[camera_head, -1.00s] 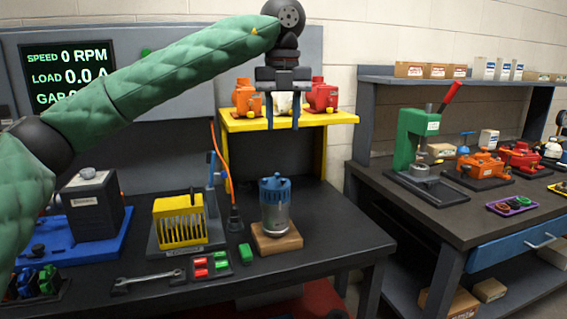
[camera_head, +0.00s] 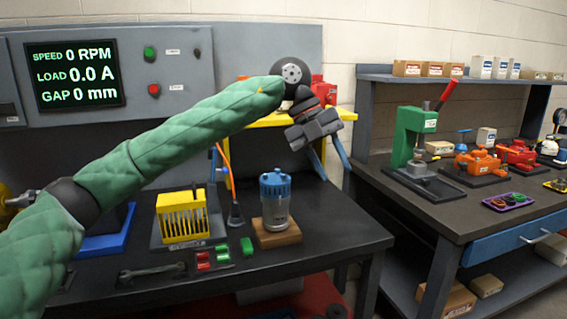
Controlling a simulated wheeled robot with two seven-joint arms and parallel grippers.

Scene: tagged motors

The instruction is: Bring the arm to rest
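My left arm, in a green quilted sleeve, comes in from the left and reaches across the upper middle of the head view. Its gripper (camera_head: 333,165) is tilted, with two blue fingers spread apart and nothing between them. It hangs in front of the yellow shelf (camera_head: 262,122), up and to the right of the blue-topped motor (camera_head: 275,200). That motor stands upright on a wooden block (camera_head: 277,234) on the dark bench and is apart from the gripper. My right gripper is not in view.
A yellow slotted rack (camera_head: 182,215), a wrench (camera_head: 152,271) and red and green tags (camera_head: 204,260) lie on the bench. A panel with a display (camera_head: 74,74) stands behind. A second bench (camera_head: 445,212) at right holds a green press (camera_head: 411,140) and motors.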

